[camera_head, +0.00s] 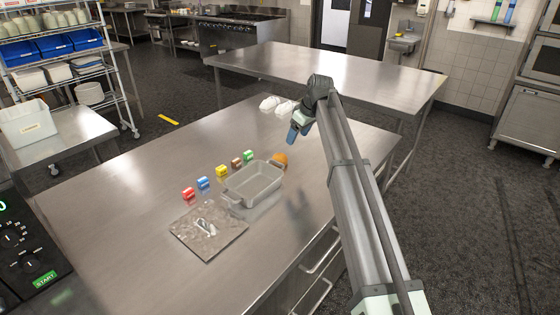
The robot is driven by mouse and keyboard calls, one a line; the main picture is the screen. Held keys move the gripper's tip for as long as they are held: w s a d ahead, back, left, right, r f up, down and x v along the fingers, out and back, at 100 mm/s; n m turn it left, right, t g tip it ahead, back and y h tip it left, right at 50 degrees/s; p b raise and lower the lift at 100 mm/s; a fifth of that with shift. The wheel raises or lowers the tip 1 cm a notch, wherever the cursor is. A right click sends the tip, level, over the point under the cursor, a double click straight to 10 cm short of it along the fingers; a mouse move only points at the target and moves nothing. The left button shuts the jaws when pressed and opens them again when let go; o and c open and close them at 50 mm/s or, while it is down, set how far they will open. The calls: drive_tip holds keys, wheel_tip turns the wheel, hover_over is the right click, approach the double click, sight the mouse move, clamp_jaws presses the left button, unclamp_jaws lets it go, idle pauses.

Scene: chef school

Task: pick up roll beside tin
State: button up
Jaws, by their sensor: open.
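The roll (280,158), a small rounded orange-brown piece, lies on the steel table at the far right corner of the tin. The tin (253,184) is a grey rectangular dish with handles at its ends, and it looks empty. The roll is very close to the tin's rim; I cannot tell whether they touch. My gripper (293,136) is above the table, up and slightly right of the roll in the picture, with blue fingers pointing down. It is open and holds nothing that I can see. The gap between the fingers is hard to make out at this size.
Several small coloured blocks (204,183) stand in a row left of the tin. A grey board (209,231) with a shiny item on it lies in front. White objects (270,103) sit at the table's far edge. The left part of the table is clear.

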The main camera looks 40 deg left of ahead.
sight(282, 156)
drive_tip(key=x, duration=0.4)
drive_tip(key=s+a+x, duration=0.1)
drive_tip(key=x, duration=0.8)
drive_tip(key=shift+s+a, duration=0.25)
drive_tip(key=shift+a, duration=0.05)
drive_tip(key=c, duration=0.7)
